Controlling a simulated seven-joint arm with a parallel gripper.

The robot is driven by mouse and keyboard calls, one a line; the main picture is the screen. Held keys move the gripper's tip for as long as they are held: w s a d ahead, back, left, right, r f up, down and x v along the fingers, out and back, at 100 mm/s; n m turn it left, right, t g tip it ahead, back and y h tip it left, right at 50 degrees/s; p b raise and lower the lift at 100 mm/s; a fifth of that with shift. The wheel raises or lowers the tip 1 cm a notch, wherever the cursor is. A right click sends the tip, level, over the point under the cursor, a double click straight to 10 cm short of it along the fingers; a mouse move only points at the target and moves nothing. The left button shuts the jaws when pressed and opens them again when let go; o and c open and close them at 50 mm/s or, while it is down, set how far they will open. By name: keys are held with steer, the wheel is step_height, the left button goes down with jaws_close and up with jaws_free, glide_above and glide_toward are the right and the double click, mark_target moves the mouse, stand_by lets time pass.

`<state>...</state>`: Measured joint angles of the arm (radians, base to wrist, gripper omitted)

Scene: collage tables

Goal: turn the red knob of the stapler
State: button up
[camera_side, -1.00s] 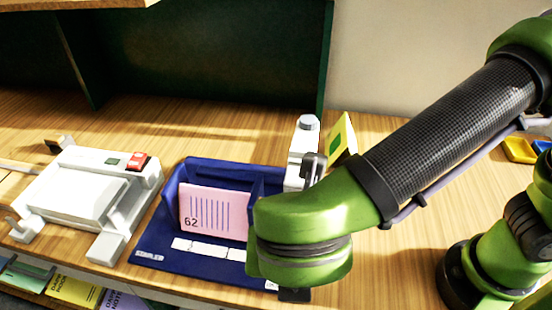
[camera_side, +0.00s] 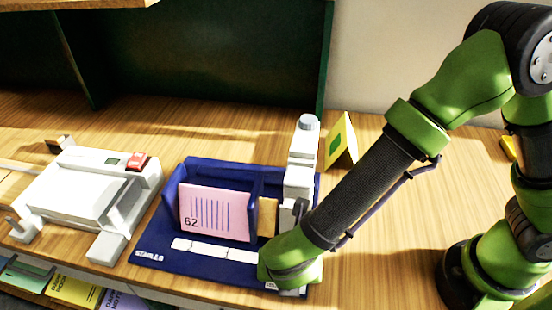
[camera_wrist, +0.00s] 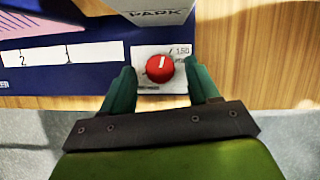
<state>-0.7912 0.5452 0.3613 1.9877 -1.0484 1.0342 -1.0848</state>
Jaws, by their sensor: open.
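The red knob (camera_wrist: 160,68) shows in the wrist view, round with a white pointer mark, on a light dial plate (camera_wrist: 178,52) at the front corner of the blue stapler base. My gripper (camera_wrist: 160,82) is open, with one green finger on each side of the knob and a gap to it on both sides. In the side view my arm's end hides the knob. The stapler (camera_side: 300,165) is a tall grey-white body at the right of its blue base (camera_side: 160,245), which bears the word STAPLER.
A pink card (camera_side: 215,212) marked 62 and a tan block (camera_side: 267,217) stand in the blue base. A white machine (camera_side: 85,195) with a red switch is at the left. A yellow tent card (camera_side: 340,142) stands behind the stapler.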

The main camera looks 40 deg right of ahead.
steer(key=shift+d+f, duration=0.1)
steer(key=shift+f, duration=0.1)
steer(key=c, duration=1)
steer(key=m+h, duration=0.1)
steer(key=m, duration=0.2)
steer(key=shift+w+g, duration=0.15)
steer(key=shift+g, duration=0.25)
steer(key=o, duration=1)
